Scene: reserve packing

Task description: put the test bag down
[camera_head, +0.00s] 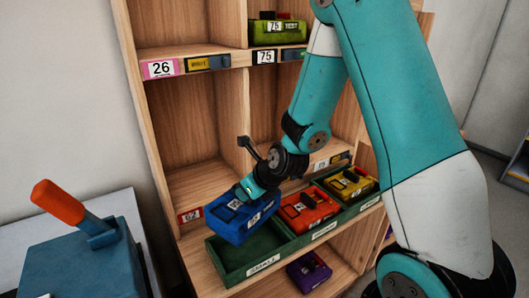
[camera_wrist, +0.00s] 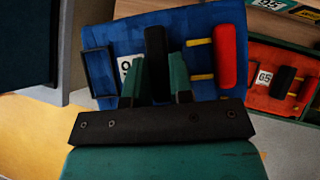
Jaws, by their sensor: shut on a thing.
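My gripper (camera_head: 248,188) is shut on the black handle of a blue bag (camera_head: 240,224) with white number labels. In the wrist view the fingers (camera_wrist: 157,75) close on that handle, and the blue bag (camera_wrist: 110,45) shows a red roll and yellow strips. The bag is slightly tilted, at the left compartment of a long green tray (camera_head: 222,262); it appears held above it, but contact with the tray wall is unclear. The visible part of that compartment is empty. Whether the blue bag is the test bag cannot be told from its labels.
A red bag (camera_head: 306,211) sits in the tray's middle compartment, a yellow bag (camera_head: 350,183) in the right one. A purple bag (camera_head: 309,272) lies below; a lime bag (camera_head: 277,32) is on the upper shelf. A blue box with an orange-handled lever (camera_head: 60,205) stands left.

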